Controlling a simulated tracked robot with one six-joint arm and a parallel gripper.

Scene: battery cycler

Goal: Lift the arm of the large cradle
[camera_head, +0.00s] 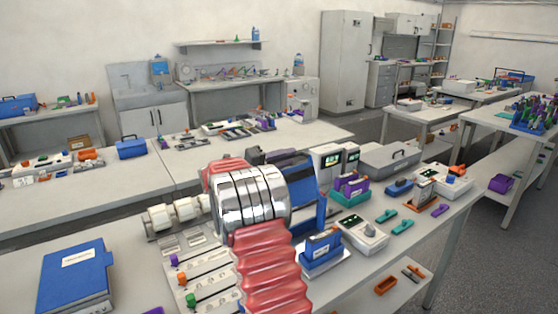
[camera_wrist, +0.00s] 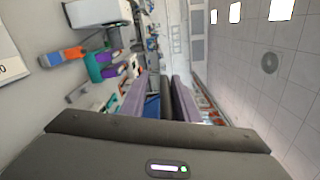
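I cannot single out the large cradle or its arm with certainty. A teal holder (camera_head: 350,200) with purple parts stands right of my arm in the head view; teal and purple parts also show at the left of the wrist view. A blue upright piece on a white-and-blue base (camera_head: 322,262) stands nearer, beside my red arm sleeve. My gripper (camera_wrist: 160,92) shows in the wrist view with lavender fingers apart and no held object visible between them. In the head view my own chrome and red arm hides most of the gripper and the bench behind it.
A blue binder (camera_head: 75,277) lies at the front left. A slider panel (camera_head: 195,275) sits beside my arm. A white device with a green display (camera_head: 362,235) and small teal and orange parts occupy the bench's right side. Twin display boxes (camera_head: 333,160) stand behind.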

